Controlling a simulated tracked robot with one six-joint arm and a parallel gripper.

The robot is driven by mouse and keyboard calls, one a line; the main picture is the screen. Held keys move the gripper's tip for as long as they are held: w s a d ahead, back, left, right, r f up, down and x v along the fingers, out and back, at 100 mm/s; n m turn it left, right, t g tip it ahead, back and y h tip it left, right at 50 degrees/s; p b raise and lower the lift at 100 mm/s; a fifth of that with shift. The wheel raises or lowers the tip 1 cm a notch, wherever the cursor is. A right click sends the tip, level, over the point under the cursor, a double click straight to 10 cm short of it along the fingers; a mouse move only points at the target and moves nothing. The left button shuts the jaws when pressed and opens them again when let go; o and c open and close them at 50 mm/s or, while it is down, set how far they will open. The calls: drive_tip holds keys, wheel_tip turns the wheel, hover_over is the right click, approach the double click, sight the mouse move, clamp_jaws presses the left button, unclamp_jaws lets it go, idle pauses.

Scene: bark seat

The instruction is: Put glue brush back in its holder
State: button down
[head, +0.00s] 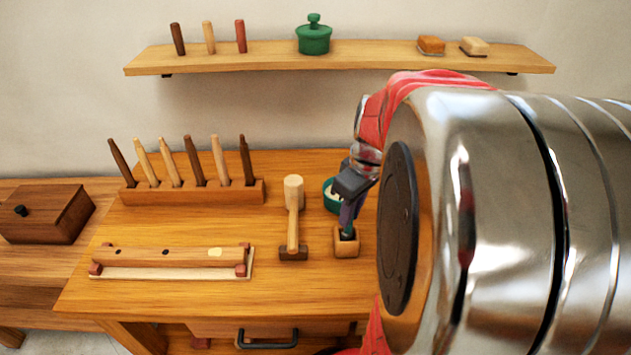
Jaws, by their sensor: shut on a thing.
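A small square wooden holder (346,248) stands on the bench near its middle right. My gripper (348,212) points down just above it and is shut on the glue brush (347,233). Only a dark teal part of the brush shows, below the fingers and at the holder's top opening. The fingers hide the rest. I cannot tell how deep the brush is in the holder, or whether it touches the walls.
A green pot (328,196) with pale contents stands just behind my gripper, partly hidden. A tool rack (190,193) and a clamped wooden bar (165,257) are farther left. My arm covers the right side.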

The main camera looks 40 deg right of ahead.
drive_tip(key=shift+f, duration=0.25)
idle(0.3)
drive_tip(key=c, duration=1.6)
unclamp_jaws()
drive_tip(key=r, duration=0.4)
drive_tip(key=s+r, duration=0.1)
drive_tip(key=r, duration=0.4)
drive_tip(key=s+r, duration=0.1)
drive_tip(key=r, duration=0.3)
drive_tip(key=shift+d+r, duration=0.2)
drive_tip(key=shift+r, duration=0.1)
